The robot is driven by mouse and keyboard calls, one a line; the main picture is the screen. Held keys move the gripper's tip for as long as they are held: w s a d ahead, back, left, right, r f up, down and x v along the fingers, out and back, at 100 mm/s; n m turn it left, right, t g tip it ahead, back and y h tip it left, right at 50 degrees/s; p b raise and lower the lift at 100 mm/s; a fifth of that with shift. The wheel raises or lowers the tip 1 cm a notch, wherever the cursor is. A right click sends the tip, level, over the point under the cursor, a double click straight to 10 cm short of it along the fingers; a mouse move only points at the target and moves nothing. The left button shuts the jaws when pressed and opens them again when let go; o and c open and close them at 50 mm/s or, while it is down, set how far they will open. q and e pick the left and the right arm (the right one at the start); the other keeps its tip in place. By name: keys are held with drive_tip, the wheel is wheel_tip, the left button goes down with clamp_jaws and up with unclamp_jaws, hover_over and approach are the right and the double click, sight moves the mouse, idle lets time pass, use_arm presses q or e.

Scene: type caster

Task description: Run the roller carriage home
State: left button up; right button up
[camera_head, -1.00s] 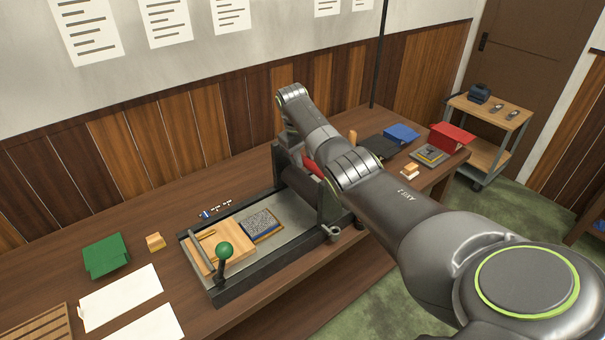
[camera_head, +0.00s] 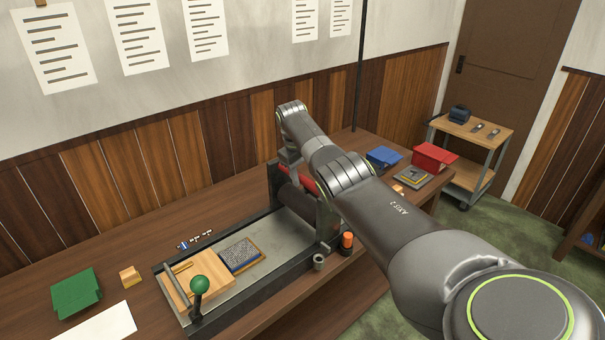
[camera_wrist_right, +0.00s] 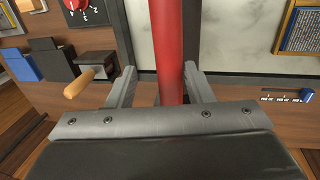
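The roller carriage (camera_head: 327,219) stands at the right end of the press bed (camera_head: 275,243), with a dark roller and a red bar (camera_head: 303,181) across it. My right arm reaches over the carriage from the right; its gripper is mostly hidden behind the arm in the head view. In the right wrist view the red bar (camera_wrist_right: 169,45) passes between the fingers of my right gripper (camera_wrist_right: 158,82). The fingers are apart, with a gap left of the bar; the bar sits close to the right finger. My left gripper is in no view.
On the bed lie a type block (camera_head: 240,255) and a wooden board beside a green-knobbed lever (camera_head: 200,285). A green box (camera_head: 76,292) and wooden block (camera_head: 130,277) stand left. Blue (camera_head: 383,157) and red (camera_head: 434,157) boxes stand right. An orange-topped container (camera_head: 347,240) stands near the carriage.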

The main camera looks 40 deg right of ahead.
drive_tip(key=shift+a, duration=0.25)
drive_tip(key=shift+a+r, duration=0.15)
drive_tip(key=shift+r, duration=0.15)
wheel_tip(320, 180, up, 16)
drive_tip(key=a+b, duration=0.2)
drive_tip(key=b, duration=0.2)
drive_tip(key=shift+s+a+r, duration=0.15)
drive_tip(key=shift+a+r, duration=0.05)
drive_tip(key=shift+a, duration=0.2)
